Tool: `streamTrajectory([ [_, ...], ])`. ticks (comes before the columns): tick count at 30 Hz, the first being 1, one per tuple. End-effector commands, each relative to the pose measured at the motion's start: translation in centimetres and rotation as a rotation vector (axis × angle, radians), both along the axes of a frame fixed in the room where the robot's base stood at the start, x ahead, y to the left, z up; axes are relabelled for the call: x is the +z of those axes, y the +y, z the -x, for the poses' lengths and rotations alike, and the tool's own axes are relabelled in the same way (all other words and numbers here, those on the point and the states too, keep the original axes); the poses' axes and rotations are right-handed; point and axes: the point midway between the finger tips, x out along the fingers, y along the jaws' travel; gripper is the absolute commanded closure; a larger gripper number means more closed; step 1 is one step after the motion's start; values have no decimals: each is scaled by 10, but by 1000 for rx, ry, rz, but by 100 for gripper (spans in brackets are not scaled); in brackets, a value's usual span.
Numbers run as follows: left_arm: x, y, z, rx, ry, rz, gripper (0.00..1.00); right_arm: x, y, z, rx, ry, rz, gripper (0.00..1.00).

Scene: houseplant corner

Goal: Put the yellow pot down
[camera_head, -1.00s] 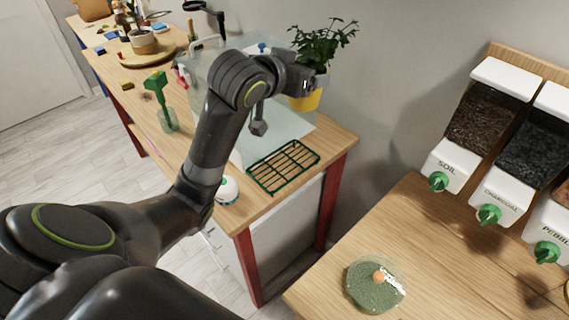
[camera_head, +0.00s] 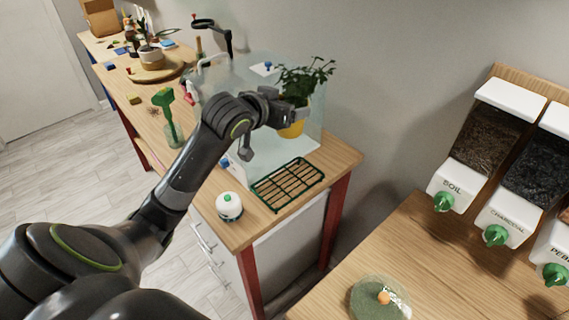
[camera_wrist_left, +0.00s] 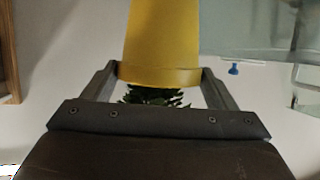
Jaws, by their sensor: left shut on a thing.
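The yellow pot (camera_head: 292,128) with a leafy green plant (camera_head: 304,82) is held in the air by my left gripper (camera_head: 283,112), above the far bench near the clear box. In the left wrist view the yellow pot (camera_wrist_left: 163,40) sits between the two fingers (camera_wrist_left: 160,78), which are shut on it near its rim; the leaves (camera_wrist_left: 152,96) show beyond the rim. My right gripper is not in view.
A clear glass-like box (camera_head: 262,72) stands behind the pot. A green-framed wooden slat rack (camera_head: 288,184) lies empty at the bench's near end. Dispensers (camera_head: 480,140) hang at right.

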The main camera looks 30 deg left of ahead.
Motion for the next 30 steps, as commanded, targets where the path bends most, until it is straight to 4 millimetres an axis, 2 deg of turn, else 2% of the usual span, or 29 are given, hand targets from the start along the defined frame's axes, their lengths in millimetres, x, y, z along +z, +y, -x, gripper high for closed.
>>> streamTrajectory([
  [1,-16,-1,1,1,5,5,52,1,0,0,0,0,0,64],
  [3,-35,-1,1,0,5,5,52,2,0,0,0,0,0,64],
  [12,-111,-1,1,1,3,3,52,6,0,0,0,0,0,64],
  [15,-128,-1,1,1,0,1,52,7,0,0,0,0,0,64],
  [22,-149,-1,0,0,-1,1,52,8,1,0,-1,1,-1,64],
  [27,-174,-1,0,0,-1,1,52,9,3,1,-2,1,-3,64],
  [30,-180,-1,0,0,-4,-1,52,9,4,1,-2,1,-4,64],
])
